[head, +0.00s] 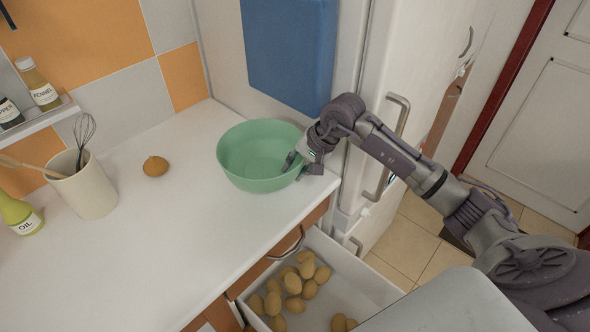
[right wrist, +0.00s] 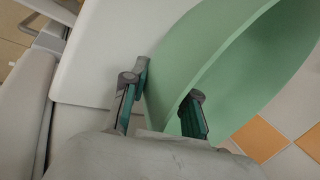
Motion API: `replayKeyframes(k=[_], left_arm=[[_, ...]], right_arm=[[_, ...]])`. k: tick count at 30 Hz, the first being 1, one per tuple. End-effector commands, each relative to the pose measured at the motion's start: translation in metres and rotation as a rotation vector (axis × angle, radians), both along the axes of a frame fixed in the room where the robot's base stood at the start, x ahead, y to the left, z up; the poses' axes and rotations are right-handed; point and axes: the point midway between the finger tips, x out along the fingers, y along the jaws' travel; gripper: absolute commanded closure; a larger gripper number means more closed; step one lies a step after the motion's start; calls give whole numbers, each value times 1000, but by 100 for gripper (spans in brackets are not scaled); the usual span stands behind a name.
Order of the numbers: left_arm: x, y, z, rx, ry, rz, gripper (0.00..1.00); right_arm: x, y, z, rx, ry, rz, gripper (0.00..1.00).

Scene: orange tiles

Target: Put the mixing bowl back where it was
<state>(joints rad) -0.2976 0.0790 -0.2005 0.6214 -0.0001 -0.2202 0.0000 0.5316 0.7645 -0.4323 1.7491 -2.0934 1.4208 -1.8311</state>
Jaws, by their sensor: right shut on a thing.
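The green mixing bowl (head: 250,158) sits upright on the white counter near its right end, close to the fridge. It looks empty. My right gripper (head: 303,162) reaches the bowl's right rim from the right. In the right wrist view, its two fingers (right wrist: 165,105) straddle the wall of the bowl (right wrist: 215,60), one inside and one outside, shut on it. My left gripper is not in view.
An open drawer (head: 348,278) with several potatoes is below the counter. A utensil crock (head: 90,190) and an oil bottle (head: 18,212) stand at the left. The fridge (head: 385,130) is at the right.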

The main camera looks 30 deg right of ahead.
Motion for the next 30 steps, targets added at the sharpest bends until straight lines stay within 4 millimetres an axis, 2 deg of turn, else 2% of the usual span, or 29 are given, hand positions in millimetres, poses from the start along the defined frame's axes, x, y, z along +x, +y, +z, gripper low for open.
replayKeyframes(k=[1,6,17,18,21,22,30], left_arm=[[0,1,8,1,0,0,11],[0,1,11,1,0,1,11],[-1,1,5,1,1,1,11],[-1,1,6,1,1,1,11],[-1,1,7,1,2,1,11],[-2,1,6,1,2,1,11],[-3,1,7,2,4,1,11]], right_arm=[[-2,2,-6,4,7,1,100],[0,1,-20,2,-1,0,100],[0,2,-25,0,-1,2,100],[-1,2,-24,0,0,2,67],[-1,2,-24,0,1,1,50],[-1,2,-24,0,2,2,47],[-1,2,-24,0,2,2,47]])
